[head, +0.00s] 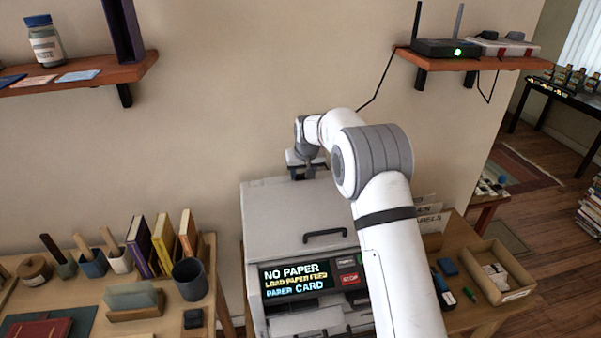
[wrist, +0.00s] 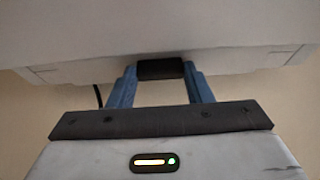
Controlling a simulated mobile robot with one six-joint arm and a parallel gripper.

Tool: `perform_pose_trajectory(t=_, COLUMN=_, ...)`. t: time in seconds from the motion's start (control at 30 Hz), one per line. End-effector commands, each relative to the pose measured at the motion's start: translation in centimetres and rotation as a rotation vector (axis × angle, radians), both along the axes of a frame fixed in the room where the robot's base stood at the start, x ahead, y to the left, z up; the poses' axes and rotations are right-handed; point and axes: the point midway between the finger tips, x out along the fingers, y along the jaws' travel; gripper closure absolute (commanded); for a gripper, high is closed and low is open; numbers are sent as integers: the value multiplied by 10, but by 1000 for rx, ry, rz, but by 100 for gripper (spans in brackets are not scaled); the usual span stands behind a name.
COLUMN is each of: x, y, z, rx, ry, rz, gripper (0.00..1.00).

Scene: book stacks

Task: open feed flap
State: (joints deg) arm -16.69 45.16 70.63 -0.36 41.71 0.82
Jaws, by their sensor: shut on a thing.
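The printer (head: 290,215) is a pale grey machine with a dark handle (head: 325,235) on its front slope and a screen (head: 297,278) that reads "NO PAPER, LOAD PAPER FEED, PAPER CARD". My gripper (head: 307,174) is at the printer's rear top edge, partly hidden by my own wrist. In the wrist view, my gripper's blue fingers (wrist: 161,76) are closed on both sides of a dark tab (wrist: 160,69) at the lower edge of a white panel (wrist: 160,35), which appears to be the feed flap. How far the flap is open cannot be told.
A wooden desk (head: 120,318) at left holds books, cups and a card holder. A box (head: 492,278) and small items lie right of the printer. Two wall shelves (head: 90,78) and (head: 480,62) hang above, the right one with a router (head: 444,48). The wall is close behind.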

Motion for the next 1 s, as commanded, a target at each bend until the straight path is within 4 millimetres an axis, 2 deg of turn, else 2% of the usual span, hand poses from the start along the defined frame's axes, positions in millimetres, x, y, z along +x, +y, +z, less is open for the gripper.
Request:
perform_pose_trajectory(t=0.03, x=0, y=0, z=0, rx=0, ry=0, rz=0, gripper=64)
perform_pose_trajectory(t=0.2, x=0, y=0, z=0, rx=0, ry=0, rz=0, gripper=77)
perform_pose_trajectory(t=0.43, x=3, y=1, z=6, rx=-10, ry=37, rz=0, gripper=77)
perform_pose_trajectory(t=0.8, x=12, y=4, z=15, rx=-59, ry=211, rz=-1, gripper=77)
perform_pose_trajectory(t=1.0, x=17, y=5, z=13, rx=-82, ry=290, rz=-1, gripper=77)
